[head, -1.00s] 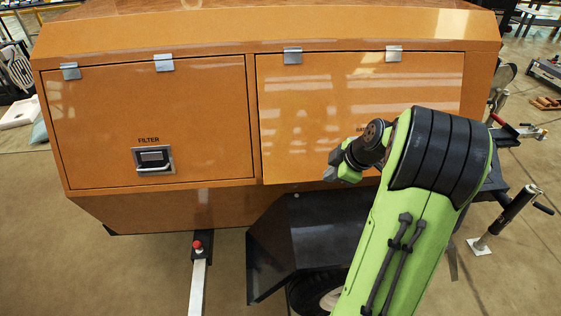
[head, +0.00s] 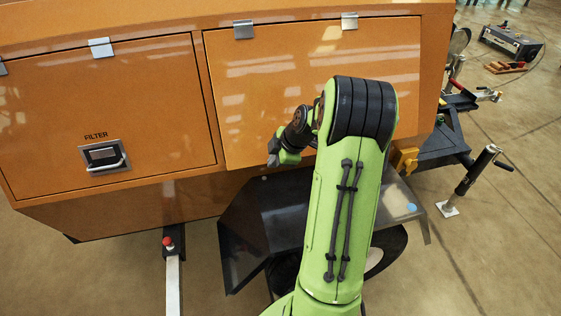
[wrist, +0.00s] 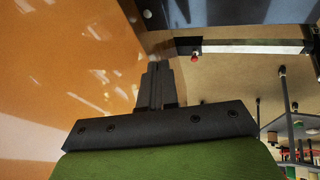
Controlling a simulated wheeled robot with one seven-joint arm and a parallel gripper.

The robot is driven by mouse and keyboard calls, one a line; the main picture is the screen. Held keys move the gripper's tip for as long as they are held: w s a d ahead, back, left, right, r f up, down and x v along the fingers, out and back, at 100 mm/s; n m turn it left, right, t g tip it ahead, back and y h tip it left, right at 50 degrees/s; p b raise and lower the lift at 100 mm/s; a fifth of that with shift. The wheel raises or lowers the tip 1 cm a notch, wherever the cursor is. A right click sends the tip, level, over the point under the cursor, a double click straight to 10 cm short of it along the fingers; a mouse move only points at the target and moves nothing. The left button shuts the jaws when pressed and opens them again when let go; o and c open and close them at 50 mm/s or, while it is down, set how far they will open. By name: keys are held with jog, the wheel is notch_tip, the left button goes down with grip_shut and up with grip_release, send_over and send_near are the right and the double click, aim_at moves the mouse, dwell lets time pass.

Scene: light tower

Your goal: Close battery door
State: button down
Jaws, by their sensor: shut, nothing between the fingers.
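The battery door is the right-hand orange door (head: 290,80), hinged along its top by two silver hinges. Its lower edge looks slightly out from the orange housing, though how far is hard to tell. My arm hides its lower right part, and its latch and label are not visible. My gripper (head: 274,157) is in front of the door's lower left part in the head view. In the wrist view, the fingers of my gripper (wrist: 160,86) are together and empty. A glossy orange panel (wrist: 60,60) fills the left of that view; I cannot tell whether the fingers touch it.
The left door marked FILTER (head: 110,110) lies flush, with a silver latch (head: 103,157). A black fender (head: 250,225) over a wheel juts out below the battery door. A white post with a red knob (head: 170,245) stands to its left.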

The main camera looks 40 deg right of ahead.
jog(key=shift+w+d+f, duration=0.2)
jog(key=shift+w, duration=0.25)
